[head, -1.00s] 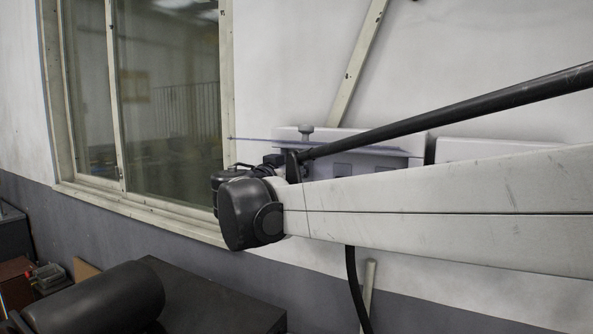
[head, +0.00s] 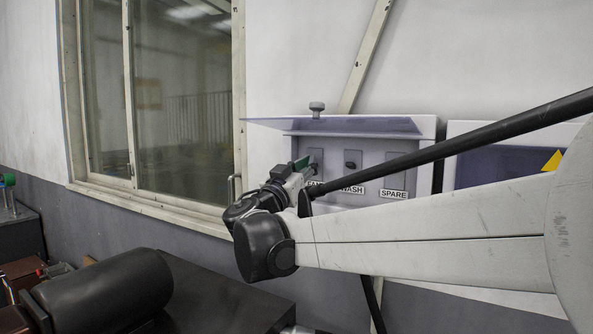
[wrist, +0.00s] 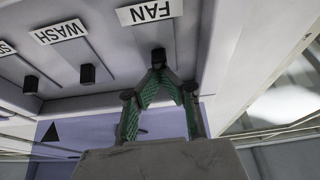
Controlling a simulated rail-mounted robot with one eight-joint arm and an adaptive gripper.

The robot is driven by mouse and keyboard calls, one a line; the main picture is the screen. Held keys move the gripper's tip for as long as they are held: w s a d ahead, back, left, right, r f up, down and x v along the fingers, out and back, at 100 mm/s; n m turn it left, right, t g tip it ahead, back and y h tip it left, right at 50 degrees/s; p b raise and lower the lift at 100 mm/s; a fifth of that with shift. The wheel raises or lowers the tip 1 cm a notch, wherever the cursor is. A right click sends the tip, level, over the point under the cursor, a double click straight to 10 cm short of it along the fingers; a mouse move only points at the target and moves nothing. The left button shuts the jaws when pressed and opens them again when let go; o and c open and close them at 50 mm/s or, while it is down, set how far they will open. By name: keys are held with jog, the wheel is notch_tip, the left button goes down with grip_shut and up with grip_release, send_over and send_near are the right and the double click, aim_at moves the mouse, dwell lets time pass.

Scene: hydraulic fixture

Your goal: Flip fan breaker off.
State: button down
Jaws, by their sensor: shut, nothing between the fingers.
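The fan breaker is a small black toggle (wrist: 158,56) beside the white FAN label (wrist: 150,11) in the wrist view, which shows the panel upside down. In the head view the FAN label (head: 315,183) is partly covered by my arm. My gripper (wrist: 160,75) is shut and empty, with its green-padded fingertips together right at the fan toggle; whether they touch it I cannot tell. In the head view my gripper (head: 304,162) is in front of the left breaker of the open breaker box (head: 425,160).
The wash toggle (wrist: 87,73) and another toggle (wrist: 31,83) sit beside the fan toggle. A translucent purple cover (head: 340,125) is raised over the box. A second box (head: 480,132) is to the right, the window (head: 180,100) to the left.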

jog(key=shift+s+f, duration=0.15)
jog(key=shift+f, duration=0.2)
jog(key=shift+r, duration=0.1)
jog(key=s+a+f+b, duration=0.3)
jog(key=s+a+f, duration=0.1)
jog(key=s, duration=0.3)
jog(key=shift+a+f+b, duration=0.15)
jog(key=shift+f+b, duration=0.25)
jog(key=shift+f, duration=0.45)
